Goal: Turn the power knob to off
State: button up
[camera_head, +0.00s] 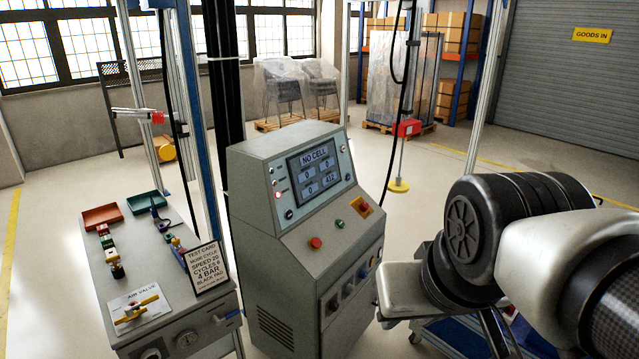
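A grey control cabinet (262,215) stands in the middle, with a lit screen (318,168) reading "NO CELL". Its lower front panel carries several dark knobs or switches, including one at the left (333,303) and one further right (348,289). A small dark round control (289,214) sits below the screen's left corner. Labels are too small to read, so I cannot tell which control is the power knob or its setting. My arm fills the right foreground, to the right of the cabinet. My gripper's fingers cannot be seen.
A red button (315,243), a green button (340,223) and a red-and-yellow control (362,206) sit on the cabinet's sloped shelf. A bench (92,268) with an air valve (137,311) and a test card (206,266) stands left. Open floor lies behind.

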aim_at(365, 206)
jog(key=i+l+u, duration=0.1)
jog(key=i+l, duration=0.15)
jog(key=i+l+u, duration=0.1)
jog(key=l, duration=0.25)
jog(key=i+l+u, duration=0.1)
jog(key=i+l, duration=0.4)
jog(key=l, duration=0.2)
jog(key=i+l+u, duration=0.15)
jog(key=l, duration=0.2)
jog(key=i+l+u, duration=0.1)
jog(key=i+l, duration=0.15)
jog(key=i+l+u, duration=0.1)
jog(key=l, duration=0.4)
jog(key=i, duration=0.05)
